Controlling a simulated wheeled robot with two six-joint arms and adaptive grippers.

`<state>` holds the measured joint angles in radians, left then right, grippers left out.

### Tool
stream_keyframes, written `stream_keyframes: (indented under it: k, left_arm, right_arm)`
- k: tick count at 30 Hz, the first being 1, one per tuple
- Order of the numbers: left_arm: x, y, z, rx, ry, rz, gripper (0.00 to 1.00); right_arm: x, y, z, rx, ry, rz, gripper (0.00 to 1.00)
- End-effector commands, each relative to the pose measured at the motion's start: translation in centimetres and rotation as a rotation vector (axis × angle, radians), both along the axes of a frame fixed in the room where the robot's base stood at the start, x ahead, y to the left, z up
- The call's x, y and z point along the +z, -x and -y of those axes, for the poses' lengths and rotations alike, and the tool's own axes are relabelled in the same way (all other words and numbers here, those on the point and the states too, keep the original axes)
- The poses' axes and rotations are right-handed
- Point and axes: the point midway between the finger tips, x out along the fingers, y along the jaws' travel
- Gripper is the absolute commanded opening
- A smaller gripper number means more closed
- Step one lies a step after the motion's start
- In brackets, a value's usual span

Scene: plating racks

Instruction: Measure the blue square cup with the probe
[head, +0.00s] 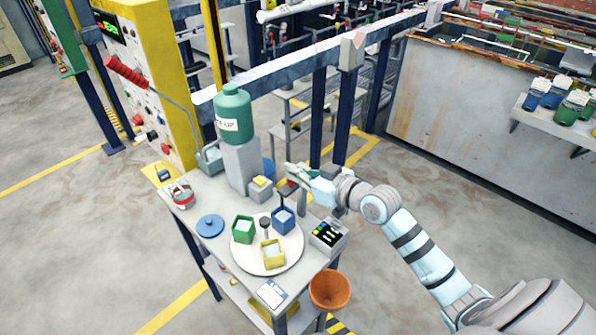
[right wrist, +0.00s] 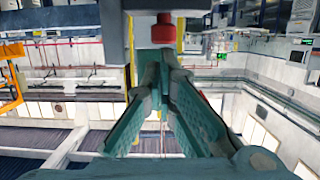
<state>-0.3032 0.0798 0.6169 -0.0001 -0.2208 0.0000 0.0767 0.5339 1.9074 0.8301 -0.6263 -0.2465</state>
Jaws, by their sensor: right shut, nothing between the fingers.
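The blue square cup (head: 283,221) stands upright on a round white tray (head: 256,264) on the small table. A green square cup (head: 243,229) and a yellow square cup (head: 272,256) stand on the same tray. A small dark tool (head: 265,229) stands between the cups; I cannot tell whether it is the probe. A meter with a lit screen (head: 328,235) sits right of the tray. My right gripper (head: 290,168) is above the table's back edge, behind the blue cup, shut and empty; it also shows in the right wrist view (right wrist: 160,62). My left gripper is out of view.
A green bottle (head: 233,115) stands on a grey block at the back of the table. A red-marked can (head: 181,195), a blue lid (head: 210,226) and a white card (head: 271,293) lie around the tray. An orange pot (head: 330,289) is at the front right corner.

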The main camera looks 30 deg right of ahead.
Motion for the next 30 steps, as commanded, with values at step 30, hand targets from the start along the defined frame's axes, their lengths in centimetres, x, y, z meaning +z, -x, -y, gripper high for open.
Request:
stream_keyframes:
  k: [30]
  left_arm:
    - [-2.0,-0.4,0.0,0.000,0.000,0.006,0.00]
  right_arm:
    - [-2.7,0.2,0.1,-0.001,0.002,-0.001,0.00]
